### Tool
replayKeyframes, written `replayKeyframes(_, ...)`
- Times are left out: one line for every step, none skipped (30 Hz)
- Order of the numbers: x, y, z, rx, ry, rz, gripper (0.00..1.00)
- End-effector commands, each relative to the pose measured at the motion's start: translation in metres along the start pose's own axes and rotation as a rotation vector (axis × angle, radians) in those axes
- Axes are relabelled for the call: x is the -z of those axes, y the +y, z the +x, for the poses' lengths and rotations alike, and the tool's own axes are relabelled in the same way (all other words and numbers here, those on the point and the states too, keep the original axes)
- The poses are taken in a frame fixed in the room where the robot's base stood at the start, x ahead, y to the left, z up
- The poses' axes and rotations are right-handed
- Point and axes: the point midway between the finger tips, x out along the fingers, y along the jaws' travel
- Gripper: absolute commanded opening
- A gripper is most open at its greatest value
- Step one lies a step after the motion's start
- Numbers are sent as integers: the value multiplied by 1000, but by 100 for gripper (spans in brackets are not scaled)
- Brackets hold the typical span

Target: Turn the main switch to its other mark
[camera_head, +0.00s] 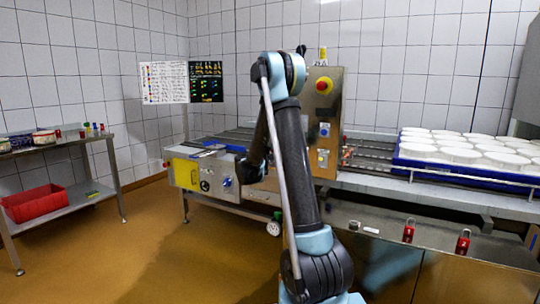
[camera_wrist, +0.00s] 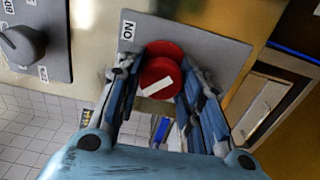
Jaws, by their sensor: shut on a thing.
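The main switch (camera_wrist: 160,52) is a round red knob with a white bar on its face, on a grey plate (camera_wrist: 215,52) in the wrist view. The white bar lies at a slant. An ON label (camera_wrist: 128,30) is on the plate, to the left of the knob. My gripper (camera_wrist: 157,78) is shut on the red knob, with one blue-and-black finger on each side. In the head view my arm hides the gripper and the red knob.
A dark grey rotary knob (camera_wrist: 22,45) is left of the switch. In the head view, a red push button (camera_head: 323,86) is on an upright steel panel. A blue tray (camera_head: 420,171) of white rounds stands right. Red padlocks (camera_head: 409,230) hang in front. The floor at left is clear.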

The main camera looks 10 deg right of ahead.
Motion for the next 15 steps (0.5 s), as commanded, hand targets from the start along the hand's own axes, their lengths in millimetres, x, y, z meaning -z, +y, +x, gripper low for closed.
replayKeyframes(2,1,5,-2,-1,-3,10)
replayKeyframes(2,1,5,-2,-1,-3,10)
replayKeyframes(2,1,5,-2,-1,-2,10)
replayKeyframes(2,1,5,-2,-1,-2,41)
replayKeyframes(2,1,5,-2,-1,-2,47)
replayKeyframes(2,1,5,-2,0,-2,53)
replayKeyframes(2,1,4,-1,0,-2,53)
replayKeyframes(1,1,4,-1,0,-2,53)
replayKeyframes(2,1,4,-1,0,-1,53)
replayKeyframes(2,1,3,-1,1,-1,53)
replayKeyframes(2,1,3,-1,1,-1,53)
replayKeyframes(2,1,2,-1,1,-1,53)
replayKeyframes(2,1,2,-1,1,0,53)
replayKeyframes(2,1,1,-1,1,0,53)
replayKeyframes(2,1,1,-1,2,0,53)
